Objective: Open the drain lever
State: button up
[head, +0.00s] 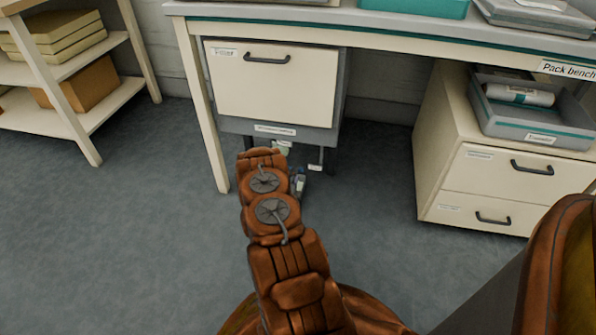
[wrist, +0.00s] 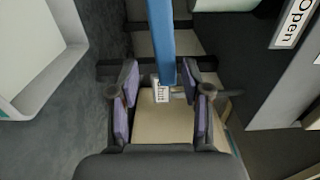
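A blue bar (wrist: 160,40), which looks like the drain lever, runs down from the top of the wrist view. Its lower end lies between the two fingers of my gripper (wrist: 159,80). The fingers stand apart with purple pads, and I see gaps between the pads and the bar. A small white tag (wrist: 161,92) with dark lettering shows at the bar's lower end. A white "Open" label (wrist: 291,24) is at the upper right. In the head view my arm reaches below the drawer cabinet (head: 275,85) and mostly hides my gripper (head: 299,183); I cannot make out the lever there.
The pack bench (head: 400,28) spans above, with a leg (head: 205,115) left of my arm. A drawer unit (head: 490,185) with a grey tray (head: 535,120) stands at right. A shelf (head: 95,110) with boxes is at left. The floor (head: 120,240) at left is clear.

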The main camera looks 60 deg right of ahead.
jog(key=p+v, duration=0.1)
jog(key=v, duration=0.4)
jog(key=w+a+r+n+t+y+p, duration=0.1)
jog(key=w+a+r+n+y+p, duration=0.2)
jog(key=w, duration=0.4)
jog(key=w+a+r+n+y+p, duration=0.1)
jog(key=w+a+r+y+p, duration=0.2)
jog(key=w+r, duration=0.35)
jog(key=w+a+r+n+y+p, duration=0.1)
jog(key=w+a+r+n+y, duration=0.1)
jog(key=a, duration=0.4)
jog(key=w+a+r+n+y+p, duration=0.1)
jog(key=w+a+r+n+y, duration=0.1)
jog(key=a+r, duration=0.4)
jog(key=shift+w+a+r+n+t, duration=0.3)
jog(key=shift+w+r+n, duration=0.2)
jog(key=shift+w, duration=0.8)
